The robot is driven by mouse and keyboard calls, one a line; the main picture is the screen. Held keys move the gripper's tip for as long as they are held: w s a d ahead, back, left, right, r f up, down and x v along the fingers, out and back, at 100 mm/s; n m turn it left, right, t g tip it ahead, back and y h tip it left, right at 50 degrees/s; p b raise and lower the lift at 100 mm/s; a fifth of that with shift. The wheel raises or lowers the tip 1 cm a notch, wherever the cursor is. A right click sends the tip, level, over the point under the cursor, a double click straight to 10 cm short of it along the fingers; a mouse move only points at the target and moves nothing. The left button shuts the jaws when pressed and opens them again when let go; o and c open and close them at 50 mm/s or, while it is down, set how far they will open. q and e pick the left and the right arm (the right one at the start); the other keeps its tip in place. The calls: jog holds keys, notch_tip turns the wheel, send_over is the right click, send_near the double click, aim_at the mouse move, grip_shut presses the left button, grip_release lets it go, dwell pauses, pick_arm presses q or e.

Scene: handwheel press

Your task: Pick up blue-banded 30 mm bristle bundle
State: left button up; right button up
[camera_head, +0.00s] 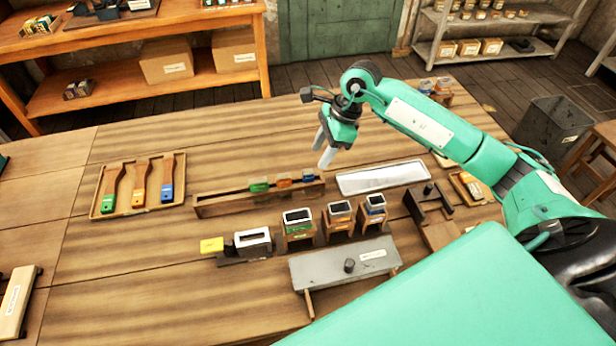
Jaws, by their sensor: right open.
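My right gripper (322,152) is open and empty, pointing down above the table, behind a long wooden trough (225,205). In the trough stand small pieces marked green (259,184), orange (284,180) and blue (308,176). The blue-marked piece is at the trough's right end, a little below and left of the fingertips in the picture. In front, a dark-topped block with a blue mark (375,203) stands right of similar orange (340,210) and green (298,217) ones. I cannot tell for sure which blue-marked thing is the bristle bundle. My left gripper is not in view.
A tray (98,200) with coloured-end wooden handles lies left. A pale tray (383,177) lies right of the trough. A grey press plate (320,271) with a knob stands in front. The table is clear between the left tray and the trough.

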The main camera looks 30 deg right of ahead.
aim_at(310, 171)
jog(key=x, duration=0.2)
jog(key=shift+w+a+f, duration=0.1)
jog(key=shift+a+f, duration=0.05)
jog(key=shift+f, duration=0.15)
jog(key=shift+f+p, duration=0.25)
jog(key=shift+p, duration=0.25)
jog(key=p+x, duration=0.2)
jog(key=x, duration=0.2)
jog(key=shift+w+f, duration=0.15)
jog(key=shift+w, duration=0.05)
jog(key=shift+f, duration=0.2)
grip_shut()
